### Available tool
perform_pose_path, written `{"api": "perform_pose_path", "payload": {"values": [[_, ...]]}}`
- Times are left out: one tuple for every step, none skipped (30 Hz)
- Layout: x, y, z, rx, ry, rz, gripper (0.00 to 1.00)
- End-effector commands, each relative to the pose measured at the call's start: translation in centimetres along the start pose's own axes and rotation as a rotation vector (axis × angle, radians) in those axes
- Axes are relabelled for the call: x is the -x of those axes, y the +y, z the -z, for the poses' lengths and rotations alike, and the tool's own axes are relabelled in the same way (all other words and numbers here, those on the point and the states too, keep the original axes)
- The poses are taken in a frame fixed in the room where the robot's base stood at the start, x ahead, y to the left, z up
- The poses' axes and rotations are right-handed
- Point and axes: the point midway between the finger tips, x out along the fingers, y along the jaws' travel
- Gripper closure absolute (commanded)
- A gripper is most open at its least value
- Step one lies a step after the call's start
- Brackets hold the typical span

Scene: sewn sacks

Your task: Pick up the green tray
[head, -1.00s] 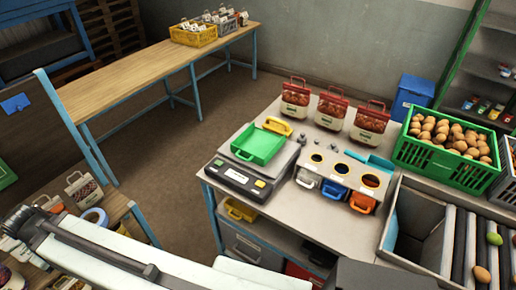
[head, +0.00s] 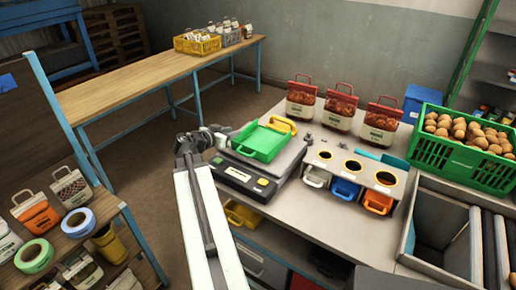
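The green tray (head: 262,142) lies on the grey weighing scale (head: 243,178) at the table's left corner in the head view. My arm reaches up from the bottom of the view. My gripper (head: 195,140) is at its far end, left of the scale and apart from the tray in the picture. The gripper is small and dark, and its fingers are not clear enough to tell open from shut.
A dispenser box (head: 352,170) with white, blue and orange handled bins stands right of the scale. Red-topped sacks (head: 339,110) stand behind it. A green crate of potatoes (head: 450,160) is at the right. A shelf with sacks and tape rolls (head: 78,222) is at the left.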

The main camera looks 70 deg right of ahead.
Motion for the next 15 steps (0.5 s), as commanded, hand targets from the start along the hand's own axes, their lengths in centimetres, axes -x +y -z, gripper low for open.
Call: {"api": "perform_pose_path", "payload": {"values": [[-0.7, -0.1, -0.2, 0.000, 0.000, -0.001, 0.70], [-1.1, -0.1, -0.2, 0.000, -0.001, -0.001, 0.70], [-1.7, -0.1, -0.2, 0.000, -0.001, -0.001, 0.70], [-2.0, -0.1, -0.2, 0.001, -0.001, -0.001, 0.70], [-2.3, 0.0, -0.2, 0.001, -0.001, -0.001, 0.70], [-2.3, 0.0, -0.1, 0.002, -0.001, 0.000, 0.70], [-2.3, 0.0, -0.1, 0.002, -0.001, 0.000, 0.70], [-2.3, 0.0, -0.1, 0.002, -0.001, 0.000, 0.70], [-2.5, 0.0, -0.2, 0.002, -0.001, 0.000, 0.70], [-2.8, 0.1, -0.2, 0.002, -0.001, 0.000, 0.70], [-3.2, 0.1, -0.3, 0.002, -0.001, -0.001, 0.70], [-3.8, 0.2, -0.4, 0.001, -0.001, -0.001, 0.70], [-4.3, 0.3, -0.4, 0.001, -0.001, -0.001, 0.70], [-4.9, 0.3, -0.5, 0.000, -0.001, -0.001, 0.70], [-5.7, 0.5, -0.6, 0.001, -0.002, -0.001, 0.70]]}}
